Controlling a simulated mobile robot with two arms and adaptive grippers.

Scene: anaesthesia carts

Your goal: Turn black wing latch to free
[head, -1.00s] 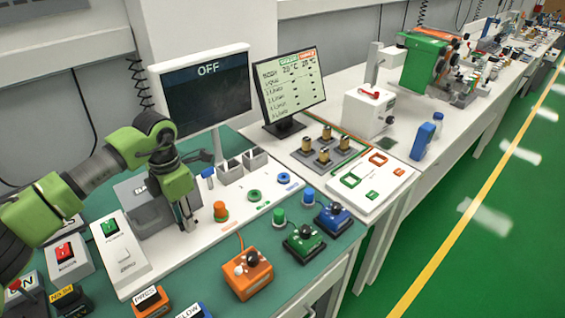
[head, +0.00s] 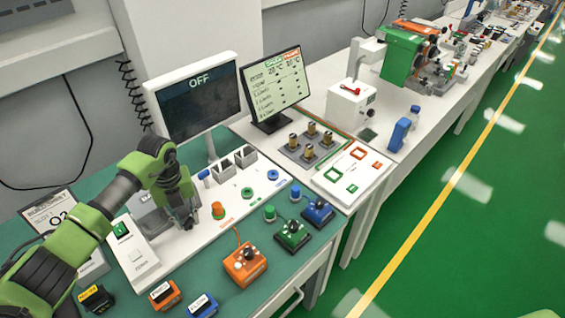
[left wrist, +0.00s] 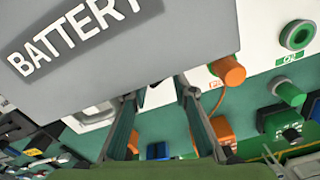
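My left gripper (head: 188,222) is at the front of the grey battery box (head: 151,223), on the white panel. In the left wrist view, the box (left wrist: 170,45) with "BATTERY" lettering fills the top. My left gripper's two fingers (left wrist: 157,93) are spread apart there, with their tips near the box's lower edge. My right gripper is not in view.
An orange knob (head: 218,210) stands close right of the gripper. A monitor reading OFF (head: 198,103) stands behind. Orange (head: 245,266), green (head: 292,236) and blue (head: 318,212) control boxes sit along the front of the green bench. A white switch box (head: 133,253) is at left.

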